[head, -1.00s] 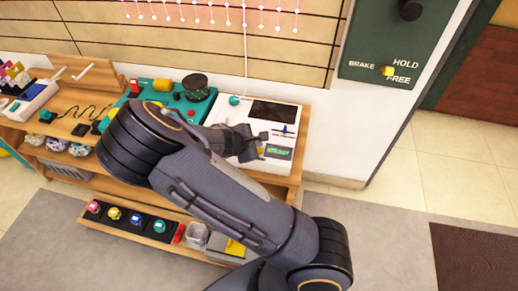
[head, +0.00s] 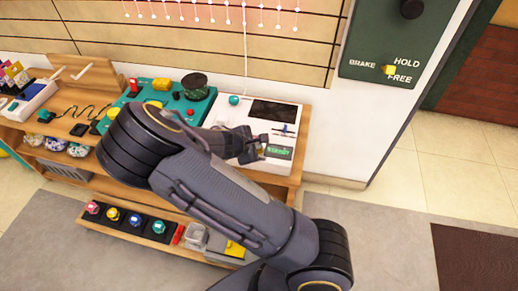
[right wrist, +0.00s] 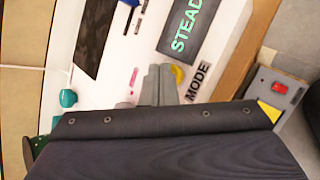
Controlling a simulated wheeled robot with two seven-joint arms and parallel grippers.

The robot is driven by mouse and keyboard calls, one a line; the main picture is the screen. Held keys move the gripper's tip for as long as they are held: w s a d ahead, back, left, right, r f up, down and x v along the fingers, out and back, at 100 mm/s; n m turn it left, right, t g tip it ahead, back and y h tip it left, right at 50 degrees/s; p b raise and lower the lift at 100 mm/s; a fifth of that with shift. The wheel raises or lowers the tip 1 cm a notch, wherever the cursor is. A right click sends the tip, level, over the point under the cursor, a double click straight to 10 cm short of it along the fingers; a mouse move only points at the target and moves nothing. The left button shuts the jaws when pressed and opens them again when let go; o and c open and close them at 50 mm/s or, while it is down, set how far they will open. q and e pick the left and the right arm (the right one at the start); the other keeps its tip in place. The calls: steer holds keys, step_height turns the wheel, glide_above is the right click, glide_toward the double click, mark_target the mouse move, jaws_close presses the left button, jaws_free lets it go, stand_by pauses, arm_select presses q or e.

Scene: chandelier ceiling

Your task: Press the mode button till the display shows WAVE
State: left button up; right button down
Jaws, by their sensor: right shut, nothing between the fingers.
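The white control panel (head: 285,115) lies on the right end of the wooden bench. Its green display (head: 279,152) reads STEADY; in the right wrist view the display (right wrist: 188,27) shows only part of that word. The yellow mode button (right wrist: 178,75) sits beside the printed word MODE and is partly hidden by my fingers. My right gripper (right wrist: 160,72) is shut and empty, its fingertips right beside the button; I cannot tell whether they touch it. In the head view my right gripper (head: 260,147) hovers over the panel's front part and hides the button. My left gripper is not in view.
A dark screen (head: 273,110) and a teal knob (head: 234,100) are also on the panel. A teal console (head: 165,97) stands to its left. A green brake board (head: 385,50) hangs on the wall.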

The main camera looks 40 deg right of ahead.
steer(key=shift+f, duration=0.3)
steer(key=shift+r, duration=0.15)
stand_by(0.4)
steer(key=shift+r+p, duration=0.55)
steer(key=shift+r, duration=0.25)
step_height(320, 180, up, 5)
steer(key=p, duration=0.4)
steer(key=shift+s, duration=0.1)
stand_by(0.6)
